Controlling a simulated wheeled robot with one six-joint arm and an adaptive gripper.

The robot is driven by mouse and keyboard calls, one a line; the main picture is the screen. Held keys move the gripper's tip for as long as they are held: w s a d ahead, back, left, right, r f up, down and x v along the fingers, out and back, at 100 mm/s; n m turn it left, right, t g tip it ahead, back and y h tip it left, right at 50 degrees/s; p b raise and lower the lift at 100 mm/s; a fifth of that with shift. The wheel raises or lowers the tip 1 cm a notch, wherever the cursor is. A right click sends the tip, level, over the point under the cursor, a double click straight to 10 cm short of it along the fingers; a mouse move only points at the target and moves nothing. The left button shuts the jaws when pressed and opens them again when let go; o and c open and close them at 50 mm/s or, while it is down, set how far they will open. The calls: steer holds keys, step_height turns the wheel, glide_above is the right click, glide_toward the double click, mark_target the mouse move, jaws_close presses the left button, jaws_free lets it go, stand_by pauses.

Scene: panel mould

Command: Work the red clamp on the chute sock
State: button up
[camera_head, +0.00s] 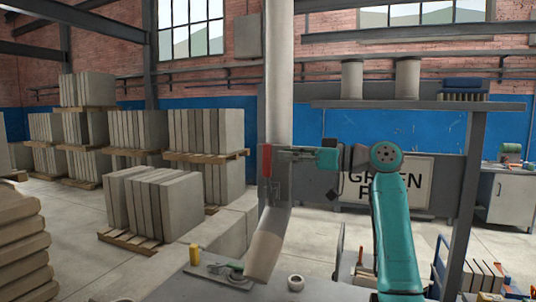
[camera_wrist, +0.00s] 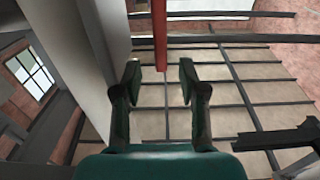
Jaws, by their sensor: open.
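The red clamp (camera_head: 266,161) is an upright red handle on the front of the grey chute, above the beige sock (camera_head: 266,250). In the wrist view the red clamp (camera_wrist: 159,38) is a vertical red bar at top centre, lying between the lines of my fingers and beyond their tips. My gripper (camera_head: 285,156) reaches in from the right, level with the handle and close to it. In the wrist view my gripper (camera_wrist: 160,75) is open, with nothing between its fingers. The head view does not clearly show the gap between fingertips and handle.
The pale chute pipe (camera_head: 279,75) rises above the clamp. A grey table (camera_head: 200,285) below carries a yellow cylinder (camera_head: 194,254) and a small white roll (camera_head: 296,283). A shelf (camera_head: 420,105) and its post stand at right. Stacked panels (camera_head: 160,205) fill the left.

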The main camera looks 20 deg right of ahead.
mark_target(271, 153)
steer(key=shift+x, duration=3.2)
jaws_close()
